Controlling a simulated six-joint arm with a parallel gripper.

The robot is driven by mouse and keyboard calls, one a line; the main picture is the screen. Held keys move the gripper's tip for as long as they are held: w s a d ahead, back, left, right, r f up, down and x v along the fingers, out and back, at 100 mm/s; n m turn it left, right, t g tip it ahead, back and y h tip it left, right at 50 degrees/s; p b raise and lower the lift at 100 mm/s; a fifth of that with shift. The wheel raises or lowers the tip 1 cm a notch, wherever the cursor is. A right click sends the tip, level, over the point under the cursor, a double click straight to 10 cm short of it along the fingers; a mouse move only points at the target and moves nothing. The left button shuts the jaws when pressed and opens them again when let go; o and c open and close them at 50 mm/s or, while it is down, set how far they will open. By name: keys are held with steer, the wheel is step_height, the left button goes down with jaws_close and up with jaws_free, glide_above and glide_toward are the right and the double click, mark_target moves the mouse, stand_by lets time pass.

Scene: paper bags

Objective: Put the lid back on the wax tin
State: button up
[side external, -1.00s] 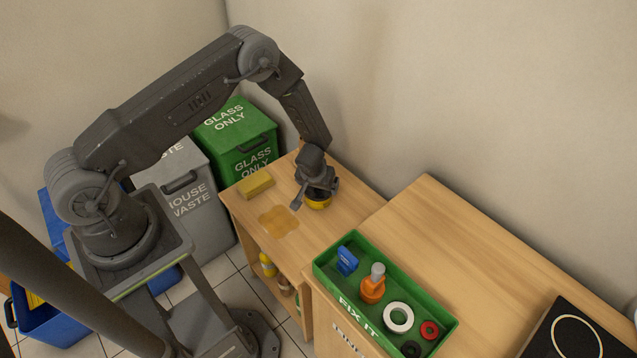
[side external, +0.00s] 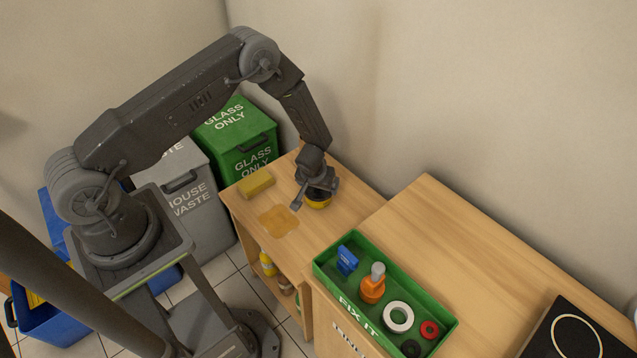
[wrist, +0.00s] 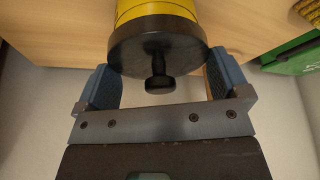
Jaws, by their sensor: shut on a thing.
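The yellow wax tin (side external: 319,204) stands on the small wooden cabinet top, mostly hidden under my gripper (side external: 312,194). In the wrist view the tin (wrist: 155,11) shows yellow with thin dark lines. The dark round lid (wrist: 158,43) with a small knob lies against the tin's end, and I see no clear gap between them. My gripper (wrist: 162,80) has its two blue-padded fingers on opposite sides of the lid, shut on it. Whether the lid is fully seated cannot be told.
A yellow block (side external: 256,183) and a brownish stain (side external: 279,220) are on the same top, left of the tin. A green FIX IT tray (side external: 335,279) with several items sits on the nearer counter.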

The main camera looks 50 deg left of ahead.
stand_by(0.4)
steer(key=o, duration=0.5)
steer(key=shift+r, duration=0.1)
steer(key=shift+r, duration=3.4)
jaws_close()
steer(key=shift+f, duration=0.2)
